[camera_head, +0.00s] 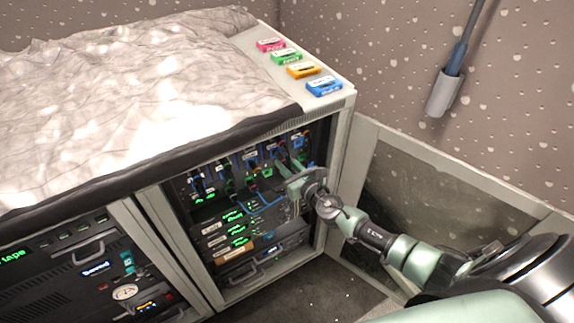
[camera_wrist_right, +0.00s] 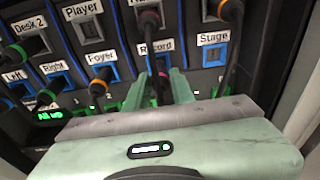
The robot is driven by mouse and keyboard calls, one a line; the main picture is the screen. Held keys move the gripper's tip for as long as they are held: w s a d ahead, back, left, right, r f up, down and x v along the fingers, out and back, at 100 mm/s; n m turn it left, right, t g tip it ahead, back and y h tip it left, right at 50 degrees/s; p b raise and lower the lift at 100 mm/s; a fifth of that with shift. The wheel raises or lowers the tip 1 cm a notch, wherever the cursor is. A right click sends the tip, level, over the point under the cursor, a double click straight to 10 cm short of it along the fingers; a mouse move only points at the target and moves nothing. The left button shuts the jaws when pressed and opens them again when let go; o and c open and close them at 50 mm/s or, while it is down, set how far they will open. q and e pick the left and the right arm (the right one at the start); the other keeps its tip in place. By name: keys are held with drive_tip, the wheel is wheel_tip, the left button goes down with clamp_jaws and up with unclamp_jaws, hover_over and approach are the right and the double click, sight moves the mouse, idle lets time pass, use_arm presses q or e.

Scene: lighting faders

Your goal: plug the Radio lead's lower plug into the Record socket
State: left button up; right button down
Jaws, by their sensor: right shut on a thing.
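My right gripper (camera_head: 290,180) reaches into the rack's patch bay from the right. In the right wrist view its two green fingers (camera_wrist_right: 161,92) are shut on a dark plug (camera_wrist_right: 162,84) with a reddish band. This plug is directly below the Record label (camera_wrist_right: 157,46), at the Record socket's place. The fingers and plug hide the socket, so I cannot tell whether the plug is seated. A dark lead runs up near the fingers to the upper row. I cannot read a Radio label. My left gripper is not in view.
Stage socket (camera_wrist_right: 207,82) is to the right, with a hanging cable beside it. An orange-collared plug (camera_wrist_right: 101,80) is at Foyer on the left. Coloured cassettes (camera_head: 302,70) lie on the cabinet top. The rack's right post (camera_head: 342,150) stands close to my arm.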

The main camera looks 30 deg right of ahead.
drive_tip(key=shift+w, duration=0.5)
drive_tip(key=shift+w+r, duration=0.1)
drive_tip(key=shift+r, duration=0.05)
idle(0.4)
drive_tip(key=c, duration=1.1)
unclamp_jaws()
drive_tip(key=shift+w+a, duration=0.1)
